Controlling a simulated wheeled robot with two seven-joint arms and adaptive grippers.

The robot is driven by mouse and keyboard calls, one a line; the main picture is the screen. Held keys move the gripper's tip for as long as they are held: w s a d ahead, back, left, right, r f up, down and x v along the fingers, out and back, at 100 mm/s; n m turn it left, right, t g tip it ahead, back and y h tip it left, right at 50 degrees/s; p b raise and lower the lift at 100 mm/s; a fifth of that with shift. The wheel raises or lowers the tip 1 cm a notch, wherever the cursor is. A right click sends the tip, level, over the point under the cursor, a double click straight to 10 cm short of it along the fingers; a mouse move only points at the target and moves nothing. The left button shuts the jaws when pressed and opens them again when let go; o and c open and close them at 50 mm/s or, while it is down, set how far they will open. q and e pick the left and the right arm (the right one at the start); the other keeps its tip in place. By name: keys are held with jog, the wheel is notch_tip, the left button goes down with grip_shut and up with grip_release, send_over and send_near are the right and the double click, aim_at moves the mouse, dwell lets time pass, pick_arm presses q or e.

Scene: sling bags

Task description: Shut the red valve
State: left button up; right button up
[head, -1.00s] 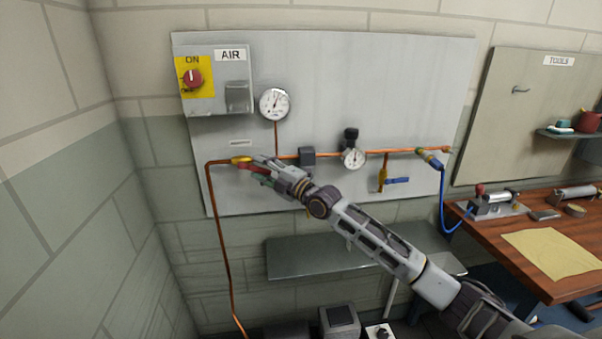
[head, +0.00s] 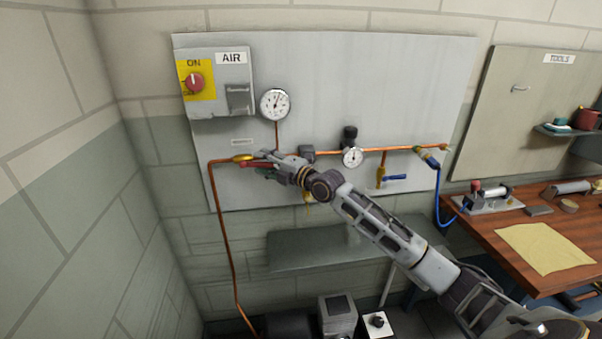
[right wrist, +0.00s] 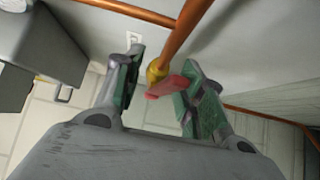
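The red valve's lever (head: 257,163) is at the left end of the copper pipe on the wall panel, beside its yellow body (head: 242,157). The lever lies nearly along the pipe, sloping slightly down to the right. My right gripper (head: 264,168) is at the lever and hides part of it. In the right wrist view, the red lever (right wrist: 170,88) extends between the fingers of my right gripper (right wrist: 163,75). The fingers are apart, with the lever at or against the right-hand finger; I cannot tell if they touch. My left gripper is not in view.
A pressure gauge (head: 275,104) and a switch box (head: 217,82) are above the valve. A regulator gauge (head: 352,157) and a blue-handled valve (head: 395,178) are to the right. A grey shelf (head: 310,250) is below. A wooden bench (head: 480,235) stands at right.

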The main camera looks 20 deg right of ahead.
jog(key=b+v, duration=0.2)
jog(key=v, duration=1.1)
jog(key=shift+s, duration=0.2)
dwell(0.6)
jog(key=shift+d, duration=0.1)
